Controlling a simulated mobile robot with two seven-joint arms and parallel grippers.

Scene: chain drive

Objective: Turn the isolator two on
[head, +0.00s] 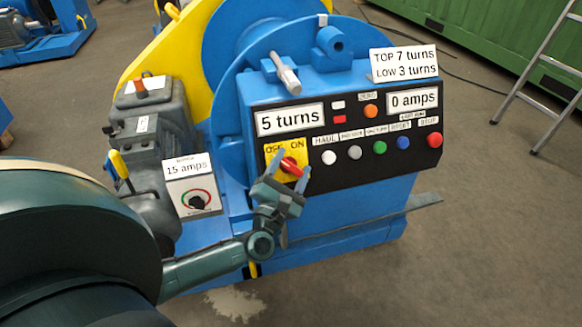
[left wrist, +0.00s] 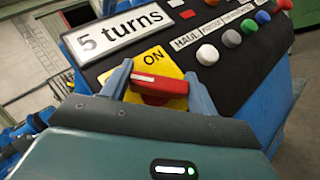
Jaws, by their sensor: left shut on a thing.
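The isolator is a red rotary handle (head: 291,168) on a yellow plate (head: 271,149) marked OFF and ON, at the lower left of the black control panel. My left gripper (head: 290,164) reaches it from below, with one finger at each end of the handle. In the left wrist view the red handle (left wrist: 160,84) lies across between the two blue fingertips (left wrist: 157,72). Its white-marked end is toward the left finger. The word ON shows above the handle; OFF is hidden in this view. No number two is readable on the plate. My right gripper is not in view.
The panel (head: 338,183) has a "5 turns" display (head: 290,119), a "0 amps" display (head: 413,101) and several coloured buttons right of the isolator. A "15 amps" dial box (head: 191,186) stands to the left. A ladder (head: 545,75) stands at the right on open floor.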

